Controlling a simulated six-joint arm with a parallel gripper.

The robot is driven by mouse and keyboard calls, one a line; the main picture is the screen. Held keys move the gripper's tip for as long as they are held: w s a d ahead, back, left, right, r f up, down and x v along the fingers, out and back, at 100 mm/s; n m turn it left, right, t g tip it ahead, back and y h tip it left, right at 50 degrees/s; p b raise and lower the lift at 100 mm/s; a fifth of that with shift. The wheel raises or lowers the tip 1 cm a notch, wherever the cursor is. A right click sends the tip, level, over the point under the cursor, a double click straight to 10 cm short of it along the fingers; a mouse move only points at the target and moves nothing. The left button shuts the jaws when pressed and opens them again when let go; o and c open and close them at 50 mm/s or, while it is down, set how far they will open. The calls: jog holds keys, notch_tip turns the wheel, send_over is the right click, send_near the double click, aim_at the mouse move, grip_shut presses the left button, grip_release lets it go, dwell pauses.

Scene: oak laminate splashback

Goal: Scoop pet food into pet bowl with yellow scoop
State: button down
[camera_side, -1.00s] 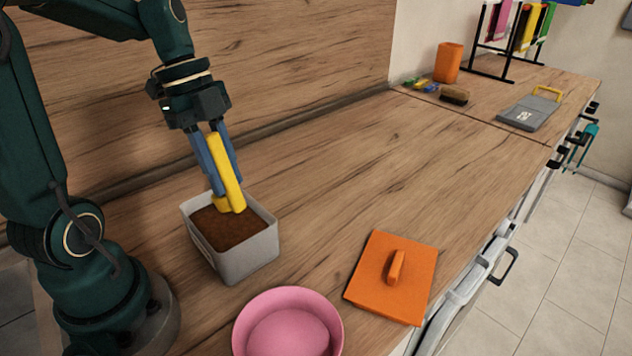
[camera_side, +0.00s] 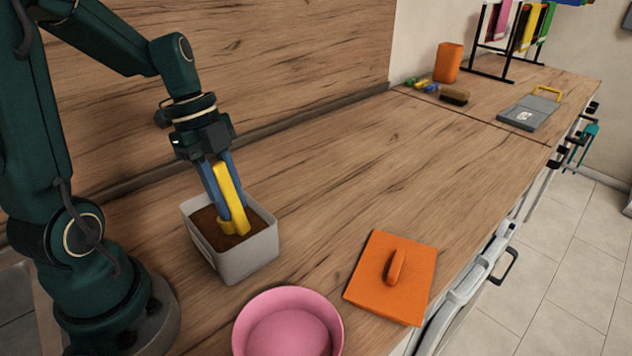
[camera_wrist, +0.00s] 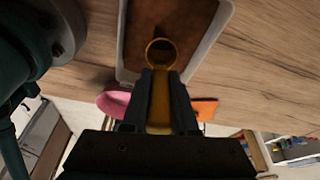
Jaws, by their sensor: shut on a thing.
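My gripper (camera_side: 223,192) is shut on the handle of the yellow scoop (camera_side: 229,195), with a blue finger on either side. The scoop points down into a grey container (camera_side: 248,262) of brown pet food (camera_side: 210,226). Its lower end is at the food surface; how deep it sits I cannot tell. In the wrist view the scoop's round cup (camera_wrist: 161,50) shows beyond the fingers, over the food (camera_wrist: 170,22). The pink pet bowl (camera_side: 288,330) stands in front of the container, to its right, and looks empty. It also shows in the wrist view (camera_wrist: 113,103).
An orange lid with a handle (camera_side: 388,285) lies right of the bowl near the counter's front edge. The middle counter is clear.

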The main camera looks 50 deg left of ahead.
aim_at(221, 166)
jog(key=shift+f, duration=1.4)
jog(key=shift+s+a, duration=0.15)
jog(key=shift+a, duration=0.65)
jog(key=shift+s+a, duration=0.15)
jog(key=shift+a, duration=0.65)
jog(key=shift+w+d+r+g+y, duration=0.15)
jog(key=shift+d+y, duration=0.2)
jog(key=shift+y, duration=0.45)
jog(key=shift+d+r+g+y, duration=0.15)
jog(key=shift+d+y, duration=0.2)
jog(key=shift+y, duration=0.45)
jog(key=shift+r, duration=0.25)
jog(key=shift+w+d+r, duration=0.1)
jog(key=shift+d+r, duration=0.1)
jog(key=shift+r, duration=1)
jog(key=shift+s+d+r, duration=0.1)
jog(key=shift+d+r, duration=0.15)
jog(key=shift+r, duration=0.95)
jog(key=shift+w+d+r, duration=0.1)
jog(key=shift+d+r, duration=0.1)
jog(key=shift+r, duration=1)
jog(key=shift+d, duration=0.1)
